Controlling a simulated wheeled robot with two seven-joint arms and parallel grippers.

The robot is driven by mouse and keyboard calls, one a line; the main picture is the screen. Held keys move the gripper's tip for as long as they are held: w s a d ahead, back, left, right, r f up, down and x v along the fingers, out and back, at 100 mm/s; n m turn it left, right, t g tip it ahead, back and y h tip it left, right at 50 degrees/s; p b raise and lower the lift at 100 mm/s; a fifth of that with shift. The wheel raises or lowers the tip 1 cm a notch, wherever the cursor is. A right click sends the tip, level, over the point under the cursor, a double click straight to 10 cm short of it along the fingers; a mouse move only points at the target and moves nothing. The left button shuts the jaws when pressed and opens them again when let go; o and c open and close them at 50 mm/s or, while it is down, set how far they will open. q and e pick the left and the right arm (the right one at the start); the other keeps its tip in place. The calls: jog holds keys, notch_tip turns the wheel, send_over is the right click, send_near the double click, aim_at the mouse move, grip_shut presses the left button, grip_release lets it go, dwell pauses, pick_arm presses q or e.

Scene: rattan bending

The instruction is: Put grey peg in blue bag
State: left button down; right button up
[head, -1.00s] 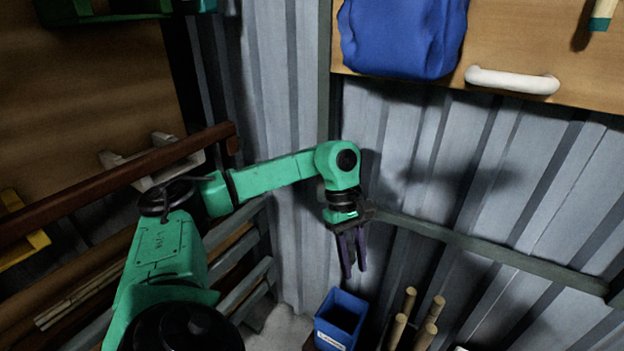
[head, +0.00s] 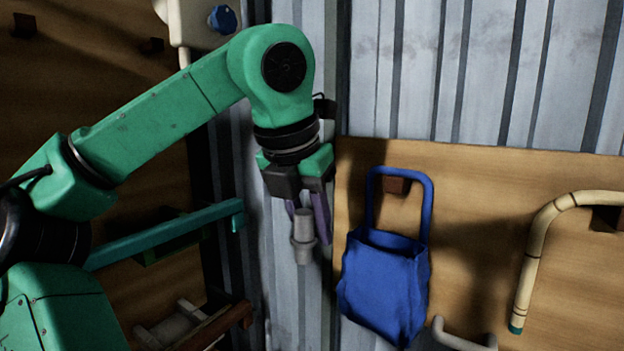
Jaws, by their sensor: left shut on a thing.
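The grey peg (head: 304,240) hangs upright between the purple fingers of my left gripper (head: 310,215), which is shut on it. The blue bag (head: 385,285) hangs by its loop handle from a brown peg on the wooden board, just right of the gripper. Its mouth is open at the top. The grey peg is apart from the bag, to the left of it, with its lower end a little below the level of the bag's rim. The inside of the bag is mostly hidden. My right gripper is not in view.
The wooden board (head: 480,220) stands against the corrugated metal wall (head: 430,70). A teal rail (head: 170,235) lies left of the gripper.

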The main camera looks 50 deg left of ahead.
pick_arm(q)
jog(key=w+a+f+p, duration=0.1)
jog(key=w+p, duration=0.1)
jog(key=w, duration=0.5)
jog(key=w+a+f+p, duration=0.1)
jog(key=w+a+p, duration=0.1)
jog(key=w, duration=0.5)
jog(key=shift+w, duration=0.35)
jog(key=c, duration=0.5)
grip_release()
jog(key=shift+s, duration=0.1)
jog(key=shift+s+a, duration=0.1)
jog(key=shift+a, duration=0.15)
jog(key=shift+d, duration=0.1)
